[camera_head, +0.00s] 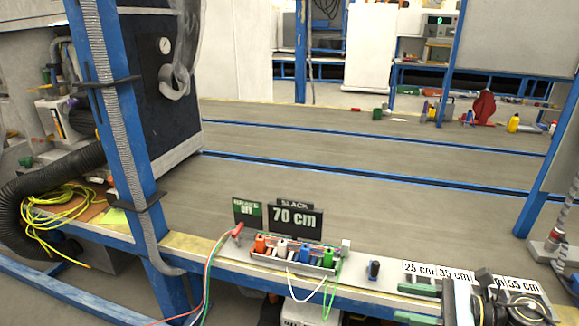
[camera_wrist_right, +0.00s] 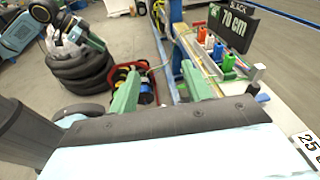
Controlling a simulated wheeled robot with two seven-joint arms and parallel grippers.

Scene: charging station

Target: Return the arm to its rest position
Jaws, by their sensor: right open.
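My right gripper (camera_head: 399,301) comes in at the bottom right of the head view, over the front edge of the bench. Its two green fingers are apart, with nothing between them. In the right wrist view the fingers of my right gripper (camera_wrist_right: 162,84) also stand apart and empty, to the left of the plug rack. My left gripper is not in the head view. A grey part with a green finger-like piece (camera_wrist_right: 90,38) at the upper left of the wrist view looks like my left gripper; its opening cannot be made out.
A rack (camera_head: 293,258) of orange, white, blue and green plugs with cables stands on the bench edge, before a "70 cm" sign (camera_head: 296,218). A black plug (camera_head: 374,270) and distance labels (camera_head: 436,273) lie to its right. A blue post (camera_head: 128,150) rises at left.

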